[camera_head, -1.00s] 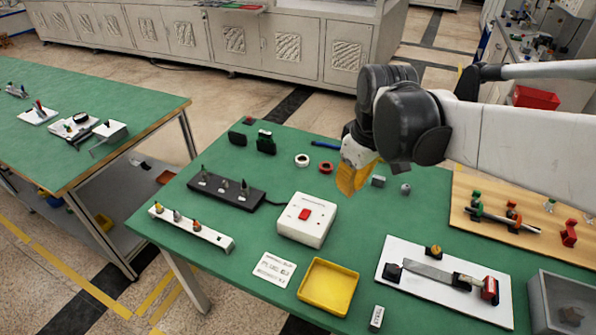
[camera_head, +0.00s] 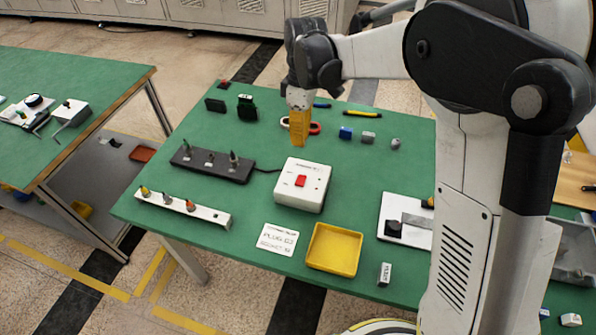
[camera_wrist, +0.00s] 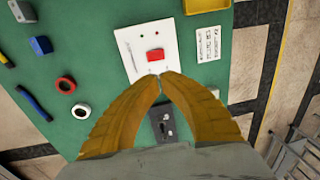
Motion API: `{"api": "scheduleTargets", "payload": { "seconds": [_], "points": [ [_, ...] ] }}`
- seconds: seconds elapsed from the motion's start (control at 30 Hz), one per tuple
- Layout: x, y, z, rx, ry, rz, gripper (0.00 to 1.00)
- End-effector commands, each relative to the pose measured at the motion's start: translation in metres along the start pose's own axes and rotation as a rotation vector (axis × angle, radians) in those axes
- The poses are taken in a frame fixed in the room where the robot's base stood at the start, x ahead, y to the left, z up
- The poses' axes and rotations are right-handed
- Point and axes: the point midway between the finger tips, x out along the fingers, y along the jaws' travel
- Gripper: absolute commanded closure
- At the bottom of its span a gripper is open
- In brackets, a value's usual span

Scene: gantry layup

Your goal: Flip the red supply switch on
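The red supply switch (camera_head: 301,181) is a red rocker on top of a white box (camera_head: 313,200) on the green table. It also shows in the wrist view (camera_wrist: 155,55), with two small dots beside it. Which way the rocker is set I cannot tell. My gripper (camera_head: 299,145) has orange fingers pointing down, above the table and on the far side of the box. In the wrist view the fingertips (camera_wrist: 163,77) meet with nothing between them, overlapping the box's near edge in that picture, short of the red rocker.
A black strip with upright plugs (camera_head: 210,165), a white strip (camera_head: 182,208), a label card (camera_head: 278,239) and a yellow tray (camera_head: 334,249) surround the box. Red and white rings lie behind the fingers. A cable (camera_head: 264,171) runs to the box.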

Motion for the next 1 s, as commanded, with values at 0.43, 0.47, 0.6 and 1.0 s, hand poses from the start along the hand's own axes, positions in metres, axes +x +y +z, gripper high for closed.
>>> {"api": "scheduleTargets", "payload": {
  "seconds": [0.43, 0.47, 0.6, 1.0],
  "points": [
    [0.074, 0.001, -0.001, 0.0, 0.0, 0.001, 1.0],
    [0.081, 0.001, 0.0, 0.0, 0.0, 0.001, 1.0],
    [0.108, 0.001, 0.0, 0.0, 0.0, 0.001, 1.0],
    [0.14, 0.0, 0.0, 0.001, 0.001, 0.0, 1.0]
  ]
}}
